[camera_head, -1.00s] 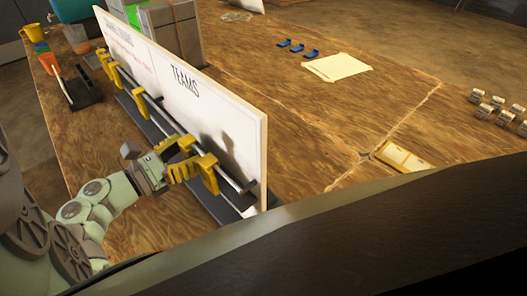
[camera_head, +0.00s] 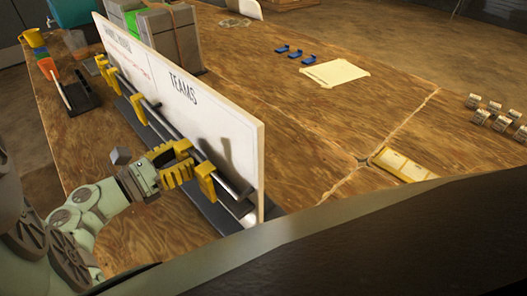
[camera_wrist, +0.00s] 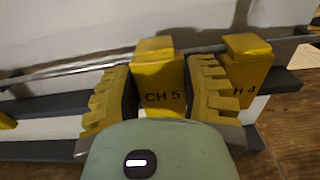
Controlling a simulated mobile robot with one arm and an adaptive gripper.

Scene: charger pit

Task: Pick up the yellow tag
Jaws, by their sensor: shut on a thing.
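A yellow tag marked "CH 5" (camera_wrist: 158,75) stands between my gripper's two ridged yellow fingers in the wrist view. My gripper (camera_wrist: 160,88) is shut on this tag. The rod (camera_wrist: 75,69) runs at the height of the tag's top; I cannot tell whether the tag still touches it. In the head view my gripper (camera_head: 178,164) is at the board's near face, and its fingers hide the held tag. Another yellow tag, ending in "4" (camera_wrist: 247,65), hangs on the rod just right of my gripper; it also shows in the head view (camera_head: 206,186).
A white board reading "TEAMS" (camera_head: 200,115) stands upright behind the rod. More yellow tags (camera_head: 151,111) hang farther left.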

